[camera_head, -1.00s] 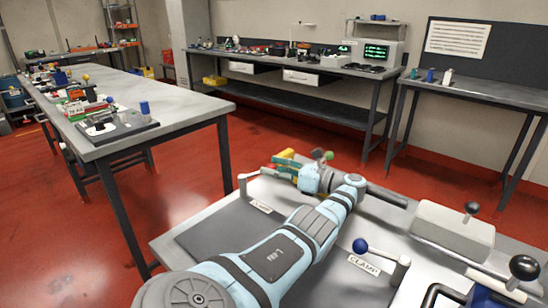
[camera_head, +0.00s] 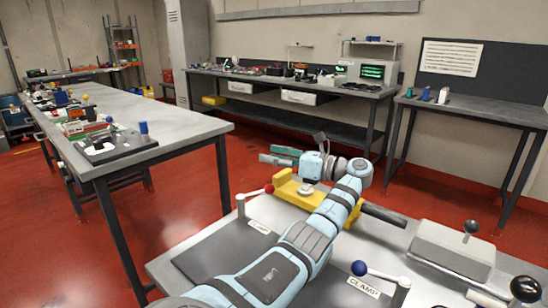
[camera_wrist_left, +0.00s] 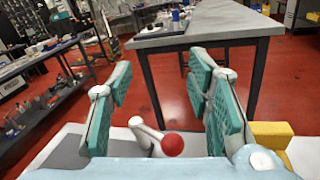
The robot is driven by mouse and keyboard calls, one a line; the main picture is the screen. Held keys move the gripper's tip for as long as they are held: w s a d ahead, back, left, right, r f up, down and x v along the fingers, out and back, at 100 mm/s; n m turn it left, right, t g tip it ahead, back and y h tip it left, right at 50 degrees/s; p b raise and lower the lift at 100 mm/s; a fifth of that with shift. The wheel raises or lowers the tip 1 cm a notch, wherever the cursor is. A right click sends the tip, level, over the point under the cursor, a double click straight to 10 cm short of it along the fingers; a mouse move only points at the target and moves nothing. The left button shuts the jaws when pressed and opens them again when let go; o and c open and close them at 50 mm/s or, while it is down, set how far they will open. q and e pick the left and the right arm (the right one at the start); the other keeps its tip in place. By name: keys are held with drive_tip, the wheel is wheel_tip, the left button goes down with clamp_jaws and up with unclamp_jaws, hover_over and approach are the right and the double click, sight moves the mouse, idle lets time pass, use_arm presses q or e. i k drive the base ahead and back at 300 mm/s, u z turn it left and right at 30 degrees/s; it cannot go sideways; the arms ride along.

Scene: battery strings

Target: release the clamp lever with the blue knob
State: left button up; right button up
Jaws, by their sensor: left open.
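The clamp lever's blue knob (camera_head: 359,268) is at the front of the near bench in the head view. Its metal arm runs right to a short post (camera_head: 402,290), beside a CLAMP label (camera_head: 363,287). My left arm reaches past it, and my left gripper (camera_head: 274,156) is raised over the bench's far edge, open and empty, well away from the blue knob. The wrist view shows both teal-padded fingers spread (camera_wrist_left: 160,82), with a red-knobbed lever (camera_wrist_left: 172,144) below and between them. The blue knob is not in the wrist view. My right gripper is out of view.
A yellow block (camera_head: 290,188) lies under my left wrist. The red knob (camera_head: 269,188) stands at the bench's far left. A grey block (camera_head: 452,250) and black knobs (camera_head: 525,288) are at right. A long bench (camera_head: 150,160) stands at left, with red floor between.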

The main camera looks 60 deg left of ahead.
sight(358, 268)
drive_tip(key=k, duration=2)
